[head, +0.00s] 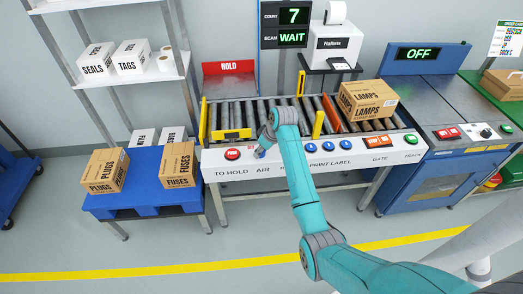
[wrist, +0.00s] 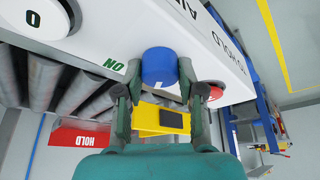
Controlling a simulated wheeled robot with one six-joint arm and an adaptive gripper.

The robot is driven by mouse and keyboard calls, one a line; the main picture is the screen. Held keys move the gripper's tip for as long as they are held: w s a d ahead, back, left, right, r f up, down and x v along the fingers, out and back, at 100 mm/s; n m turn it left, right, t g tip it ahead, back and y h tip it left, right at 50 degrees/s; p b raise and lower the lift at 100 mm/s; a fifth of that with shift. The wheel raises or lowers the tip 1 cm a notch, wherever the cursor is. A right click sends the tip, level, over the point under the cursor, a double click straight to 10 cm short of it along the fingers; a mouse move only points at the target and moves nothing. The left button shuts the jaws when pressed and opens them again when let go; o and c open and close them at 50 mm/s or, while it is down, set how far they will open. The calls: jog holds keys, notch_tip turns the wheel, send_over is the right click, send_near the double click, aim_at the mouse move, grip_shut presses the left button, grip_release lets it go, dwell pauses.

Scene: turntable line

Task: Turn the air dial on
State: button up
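The air dial is a round blue knob (wrist: 160,67) on the white front panel of the conveyor. In the wrist view it stands between the two fingertips of my gripper (wrist: 160,75), with a narrow gap seeming to show on each side. My gripper looks open around the knob, not clearly pressing on it. In the head view my gripper (head: 262,147) is at the panel above the AIR label (head: 263,169) and mostly hides the dial.
A red push button (head: 232,154) is just left of the dial, with a yellow stop (head: 231,134) behind it. Several blue buttons (head: 346,145) line the panel to the right. A LAMPS box (head: 368,100) sits on the rollers. Signs read HOLD (head: 228,67) and WAIT (head: 292,38).

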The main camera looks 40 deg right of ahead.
dwell(0.3)
jog(key=m+h, duration=0.1)
jog(key=m, duration=0.1)
jog(key=m+h, duration=0.1)
jog(key=m, duration=0.2)
jog(key=shift+a+m, duration=0.2)
jog(key=shift+m, duration=0.1)
jog(key=m+h, duration=0.1)
jog(key=m, duration=0.2)
jog(key=m+g+h, duration=0.1)
jog(key=m, duration=0.2)
jog(key=shift+w+g, duration=0.1)
jog(key=shift+g, duration=0.2)
jog(key=shift+m, duration=0.3)
jog(key=o, duration=1.1)
jog(key=shift+r, duration=0.1)
jog(key=v, duration=1.1)
jog(key=shift+a+r, duration=0.3)
